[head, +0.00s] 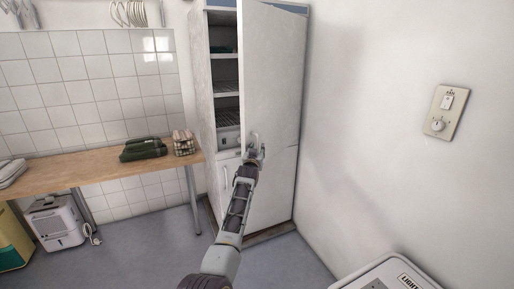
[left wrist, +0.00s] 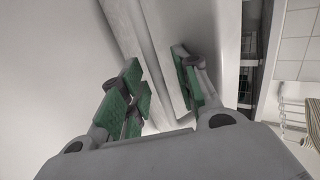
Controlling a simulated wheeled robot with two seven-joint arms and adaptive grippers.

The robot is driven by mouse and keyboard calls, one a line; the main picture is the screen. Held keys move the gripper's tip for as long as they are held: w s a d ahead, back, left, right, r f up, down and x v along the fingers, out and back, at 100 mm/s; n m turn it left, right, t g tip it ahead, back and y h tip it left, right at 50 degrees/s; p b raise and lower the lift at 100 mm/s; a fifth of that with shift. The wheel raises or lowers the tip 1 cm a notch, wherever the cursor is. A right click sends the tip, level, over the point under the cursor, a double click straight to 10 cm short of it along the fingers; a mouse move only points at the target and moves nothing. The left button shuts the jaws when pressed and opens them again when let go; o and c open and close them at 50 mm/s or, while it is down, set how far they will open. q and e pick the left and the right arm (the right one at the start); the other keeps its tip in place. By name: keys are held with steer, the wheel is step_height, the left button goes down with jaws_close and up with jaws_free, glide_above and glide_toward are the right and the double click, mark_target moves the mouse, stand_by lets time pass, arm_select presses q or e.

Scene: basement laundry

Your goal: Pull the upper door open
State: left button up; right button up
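A tall white fridge-like cabinet (head: 201,75) stands against the back wall in the head view. Its upper door (head: 272,70) is swung part way open on its right-hand side, and shelves show in the gap to the left. My left gripper (head: 256,151) is at the bottom of the upper door, near its free edge. In the left wrist view its green-padded fingers (left wrist: 157,87) are apart, with pale door surfaces beyond them. No handle shows clearly between them, and I cannot tell whether a finger touches the door. My right gripper is not in view.
The closed lower door (head: 272,195) has a handle at its left. A wooden counter (head: 95,168) with a dark green bundle (head: 143,149) and a basket (head: 183,143) stands left. A white wall is close on the right. A white appliance (head: 385,275) is at lower right.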

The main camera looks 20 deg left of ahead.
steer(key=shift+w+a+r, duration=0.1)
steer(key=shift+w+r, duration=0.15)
